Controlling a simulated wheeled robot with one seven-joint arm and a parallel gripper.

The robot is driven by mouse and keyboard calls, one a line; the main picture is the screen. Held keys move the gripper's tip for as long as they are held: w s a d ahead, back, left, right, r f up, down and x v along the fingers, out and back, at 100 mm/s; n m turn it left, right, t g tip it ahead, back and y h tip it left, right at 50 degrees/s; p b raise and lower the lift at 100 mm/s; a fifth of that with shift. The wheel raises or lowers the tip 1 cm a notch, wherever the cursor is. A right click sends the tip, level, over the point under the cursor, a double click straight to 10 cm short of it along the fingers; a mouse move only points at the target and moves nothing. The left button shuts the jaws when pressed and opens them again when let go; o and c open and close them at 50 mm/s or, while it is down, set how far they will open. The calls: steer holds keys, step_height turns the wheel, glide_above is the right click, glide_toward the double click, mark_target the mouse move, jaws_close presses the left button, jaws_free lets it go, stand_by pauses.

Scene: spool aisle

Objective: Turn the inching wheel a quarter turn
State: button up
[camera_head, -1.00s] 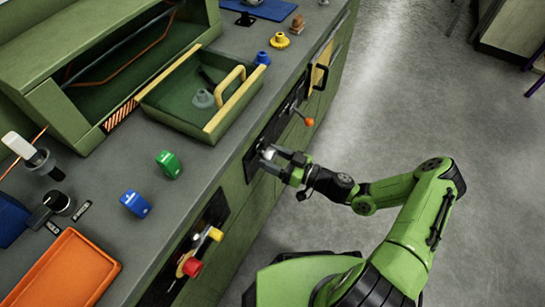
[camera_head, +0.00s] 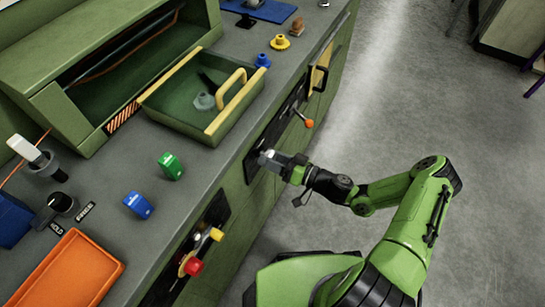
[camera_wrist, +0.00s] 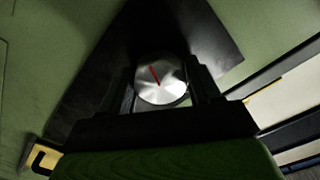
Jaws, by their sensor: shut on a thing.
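The inching wheel appears to be a round silver knob (camera_wrist: 168,72) with a thin red line on its face, set on a black plate (camera_wrist: 205,38) on the green bench front. The line tilts up and to the left in the wrist view. My gripper (camera_wrist: 162,88) has one dark finger on each side of the knob and is shut on it. In the head view my gripper (camera_head: 270,158) is at the bench front, and it mostly hides the knob.
An orange-tipped lever (camera_head: 309,123) stands out just beyond my gripper. A red knob (camera_head: 193,267) and a yellow knob (camera_head: 216,234) stick out on the near side. A green tray (camera_head: 185,117) sits on the bench above.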

steer(key=m+p, duration=0.1)
steer(key=m, duration=0.6)
steer(key=shift+p, duration=0.3)
steer(key=m+p, duration=0.1)
steer(key=m, duration=0.6)
stand_by(0.4)
steer(key=o, duration=1)
steer(key=p+v, duration=0.2)
steer(key=v, duration=1.3)
steer(key=shift+s+d, duration=0.2)
steer(key=shift+d, duration=0.15)
steer(key=shift+r, duration=0.1)
